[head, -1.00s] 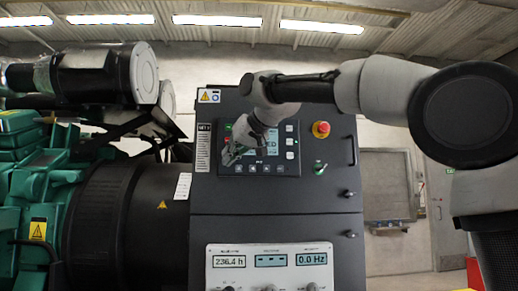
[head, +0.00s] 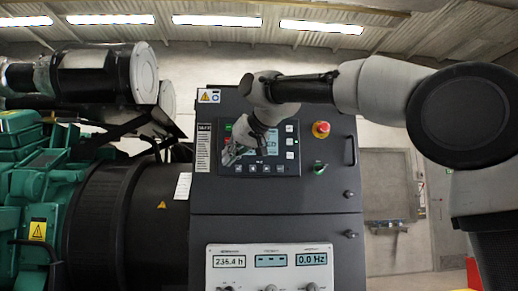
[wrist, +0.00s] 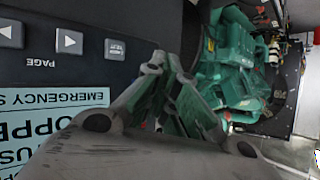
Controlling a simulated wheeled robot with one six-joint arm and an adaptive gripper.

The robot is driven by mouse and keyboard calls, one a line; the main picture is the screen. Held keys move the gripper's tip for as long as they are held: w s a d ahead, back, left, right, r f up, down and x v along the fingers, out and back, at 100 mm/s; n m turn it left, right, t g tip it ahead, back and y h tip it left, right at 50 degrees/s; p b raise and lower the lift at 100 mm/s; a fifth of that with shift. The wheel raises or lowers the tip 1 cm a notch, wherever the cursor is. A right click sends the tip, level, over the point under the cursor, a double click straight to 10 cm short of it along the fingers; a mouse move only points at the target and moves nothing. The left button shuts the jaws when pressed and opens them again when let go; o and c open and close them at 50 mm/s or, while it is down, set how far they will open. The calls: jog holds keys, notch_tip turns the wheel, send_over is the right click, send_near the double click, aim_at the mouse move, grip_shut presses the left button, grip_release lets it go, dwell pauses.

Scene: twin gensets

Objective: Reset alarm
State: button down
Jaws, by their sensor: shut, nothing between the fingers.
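The controller panel (head: 285,168) is on the front of a dark cabinet in the head view, with a lit screen (head: 272,143) and a row of small buttons below it. In the wrist view, the screen (wrist: 45,120) reads upside down, with "EMERGENCY S" and part of "STOPPED" legible. Grey buttons show there, including an arrow button (wrist: 68,41) by the word PAGE and a button with a small label (wrist: 116,49). My gripper (head: 231,157) is shut and empty in front of the panel's left part. Its fingertips (wrist: 168,62) show beside the labelled button; contact cannot be told.
A green and black genset (head: 40,185) stands at the left.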

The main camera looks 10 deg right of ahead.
jog(key=shift+w, duration=0.35)
jog(key=shift+w, duration=0.45)
dwell(0.5)
jog(key=shift+s, duration=0.1)
jog(key=shift+s, duration=0.85)
jog(key=shift+s, duration=0.1)
jog(key=s, duration=0.5)
jog(key=shift+s+a, duration=0.1)
jog(key=shift+s, duration=0.3)
dwell(0.3)
